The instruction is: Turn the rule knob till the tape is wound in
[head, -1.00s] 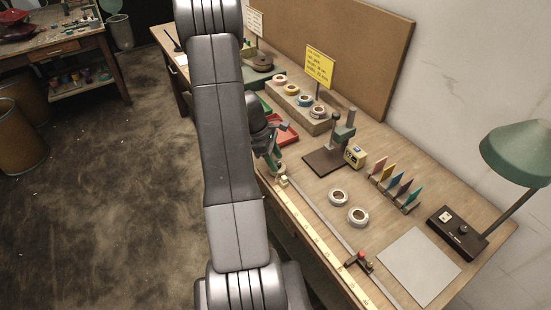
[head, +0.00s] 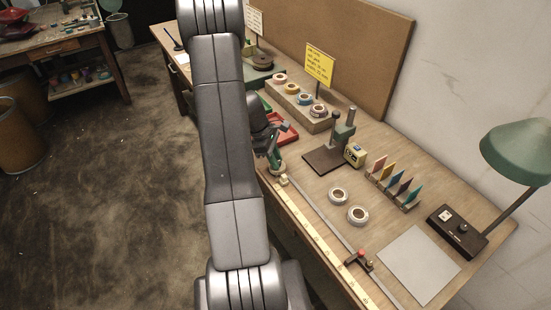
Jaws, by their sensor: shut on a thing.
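My gripper (head: 274,152) is partly hidden behind my own arm at the front edge of the bench. It is shut on what looks like the rule knob, at the small green rule holder (head: 276,166); the knob itself is too small and covered to make out. A pale yellow tape (head: 318,238) with marks lies stretched along the bench's front edge. It runs from a small pale block (head: 283,180) beside the green holder toward the lower right, where it leaves the picture.
A grey bar (head: 330,227) with a red-topped slider (head: 361,258) lies beside the tape. Two tape rolls (head: 338,195), a dark-based stand (head: 325,161), a grey sheet (head: 420,264) and a green lamp (head: 518,152) are farther right. A red tray (head: 284,130) is just behind my gripper.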

